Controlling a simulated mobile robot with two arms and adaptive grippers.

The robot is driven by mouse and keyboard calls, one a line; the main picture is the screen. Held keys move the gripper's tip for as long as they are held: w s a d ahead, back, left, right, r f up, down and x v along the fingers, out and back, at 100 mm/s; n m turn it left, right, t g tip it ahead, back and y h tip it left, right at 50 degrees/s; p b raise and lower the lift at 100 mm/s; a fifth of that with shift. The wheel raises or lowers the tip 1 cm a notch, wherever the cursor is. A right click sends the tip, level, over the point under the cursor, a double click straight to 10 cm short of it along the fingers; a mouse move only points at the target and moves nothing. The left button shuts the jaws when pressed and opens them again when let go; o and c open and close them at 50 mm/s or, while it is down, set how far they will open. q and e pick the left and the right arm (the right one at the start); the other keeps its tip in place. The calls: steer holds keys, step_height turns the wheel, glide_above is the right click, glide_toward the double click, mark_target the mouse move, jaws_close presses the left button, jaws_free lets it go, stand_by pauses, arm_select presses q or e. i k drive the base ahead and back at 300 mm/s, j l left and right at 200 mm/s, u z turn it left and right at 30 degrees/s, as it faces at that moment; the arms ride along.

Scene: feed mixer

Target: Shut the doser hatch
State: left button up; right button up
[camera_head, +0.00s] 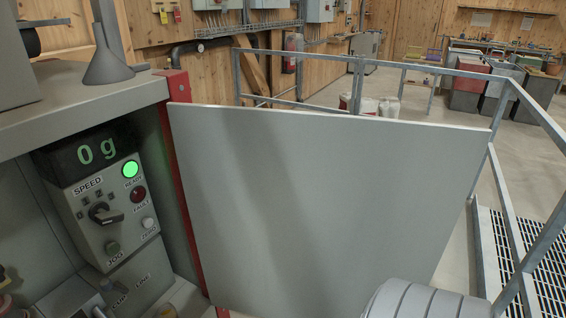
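The doser hatch (320,200) is a large flat grey panel and stands open. Its left edge meets the red frame (180,190) of the machine, and it swings out to the right, away from the opening. The opening shows the doser's inside, with a control box (115,215) carrying a "0 g" display (97,152), a lit green lamp, a speed knob and buttons. No handle or latch shows on this side of the hatch. A pale rounded ribbed part at the bottom right covers the hatch's lower corner. Neither of my grippers is in view.
A grey funnel (107,62) stands on the machine's top ledge (85,100). Metal railings (420,68) run behind and to the right of the hatch, close to its free edge. A grated walkway (545,265) lies at the right. White sacks (388,106) stand beyond the railing.

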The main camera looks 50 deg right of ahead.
mark_target(294, 214)
steer(key=l+z, duration=0.2)
steer(key=l, duration=0.35)
steer(key=l+z, duration=0.25)
steer(key=l, duration=0.35)
steer(key=l+u, duration=0.15)
steer(key=l, duration=0.4)
steer(key=l+u, duration=0.2)
steer(key=l, duration=0.4)
steer(key=k+l+u, duration=0.15)
steer(key=l, duration=0.35)
